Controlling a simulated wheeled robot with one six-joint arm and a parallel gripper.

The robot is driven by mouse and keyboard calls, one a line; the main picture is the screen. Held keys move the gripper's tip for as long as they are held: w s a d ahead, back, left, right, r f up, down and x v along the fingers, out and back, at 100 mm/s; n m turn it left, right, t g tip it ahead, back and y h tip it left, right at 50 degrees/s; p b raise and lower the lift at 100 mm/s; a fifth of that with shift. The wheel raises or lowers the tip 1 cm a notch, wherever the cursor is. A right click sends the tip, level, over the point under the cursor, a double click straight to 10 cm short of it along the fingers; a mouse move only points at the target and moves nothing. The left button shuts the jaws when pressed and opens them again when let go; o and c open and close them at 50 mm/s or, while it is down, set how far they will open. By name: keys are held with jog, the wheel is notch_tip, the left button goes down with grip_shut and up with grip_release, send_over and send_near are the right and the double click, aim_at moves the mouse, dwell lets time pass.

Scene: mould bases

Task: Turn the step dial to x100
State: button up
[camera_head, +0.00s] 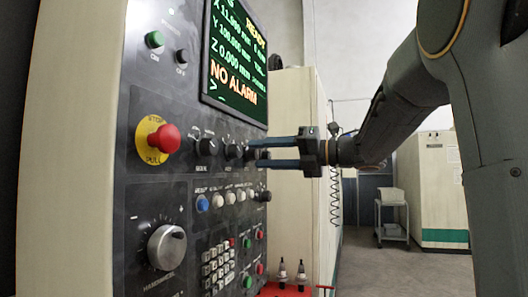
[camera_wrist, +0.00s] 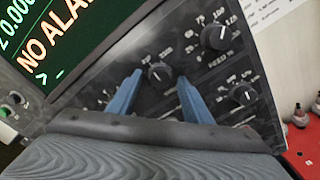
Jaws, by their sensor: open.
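The step dial (camera_wrist: 160,73) is a small black knob on the dark panel, in the middle of the wrist view. A short white mark shows on its face, and the labels around it are too small to read with certainty. My gripper (camera_wrist: 159,77) is open, with one blue finger on each side of the dial. The dial stands between the fingertips with a visible gap, so I see no grip on it. In the head view, my gripper (camera_head: 255,153) reaches in from the right, and its fingertips are at the row of black knobs, partly covering them.
The feed dial (camera_wrist: 213,37) and another percent dial (camera_wrist: 243,95) sit close to the right finger. A red stop button (camera_head: 164,138), a row of push buttons (camera_head: 216,201) and a handwheel (camera_head: 167,247) are on the same panel. The screen (camera_head: 235,60) reads NO ALARM.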

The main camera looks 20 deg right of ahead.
jog(key=shift+w+a, duration=0.1)
jog(key=shift+a, duration=0.05)
jog(key=c, duration=1.1)
jog(key=shift+o, duration=0.2)
jog(key=shift+m, duration=0.4)
jog(key=m+p, duration=0.2)
jog(key=m, duration=0.2)
jog(key=shift+r, duration=0.1)
jog(key=shift+m+p, duration=1.25)
jog(key=shift+m, duration=0.75)
